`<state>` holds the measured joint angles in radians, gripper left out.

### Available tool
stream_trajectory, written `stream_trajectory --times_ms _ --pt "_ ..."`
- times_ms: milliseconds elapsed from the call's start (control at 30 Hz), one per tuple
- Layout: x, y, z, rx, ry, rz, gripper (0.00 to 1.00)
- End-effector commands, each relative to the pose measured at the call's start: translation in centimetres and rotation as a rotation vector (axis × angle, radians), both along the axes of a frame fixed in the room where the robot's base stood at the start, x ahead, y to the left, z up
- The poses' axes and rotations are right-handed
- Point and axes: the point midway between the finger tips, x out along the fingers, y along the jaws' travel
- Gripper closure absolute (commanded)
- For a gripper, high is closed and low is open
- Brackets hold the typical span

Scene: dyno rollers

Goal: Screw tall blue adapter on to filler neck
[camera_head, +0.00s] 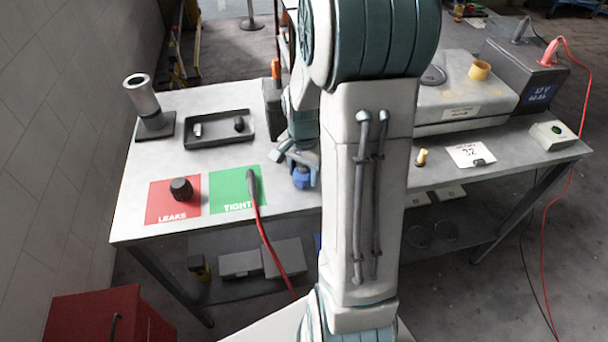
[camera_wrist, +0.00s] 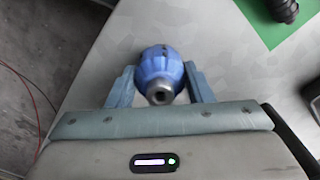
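The blue adapter (camera_head: 302,178) is between the fingers of my gripper (camera_head: 297,163), near the front edge of the workbench. In the wrist view the adapter (camera_wrist: 160,72) is a rounded, ribbed blue body with a grey metal end and dark hole facing the camera. The fingers of my gripper (camera_wrist: 160,75) lie close along both its sides and appear shut on it. It seems to be held above the bench top. A grey metal tube (camera_head: 141,98) on a dark base stands at the back left and looks like the filler neck. My arm hides the middle of the bench.
A red LEAKS mat (camera_head: 160,205) bears a black cap (camera_head: 181,189). A yellow part (camera_head: 421,157) stands right of my arm.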

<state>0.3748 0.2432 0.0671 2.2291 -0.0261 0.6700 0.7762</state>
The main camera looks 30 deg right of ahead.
Motion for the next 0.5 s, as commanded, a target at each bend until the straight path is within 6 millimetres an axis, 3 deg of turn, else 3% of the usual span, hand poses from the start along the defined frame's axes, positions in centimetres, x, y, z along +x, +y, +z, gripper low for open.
stream_trajectory --times_ms 233,500 --pt "0.0 0.0 0.4 0.000 -0.001 0.000 0.77" --pt "0.0 0.0 2.5 0.000 -0.002 0.000 0.77"
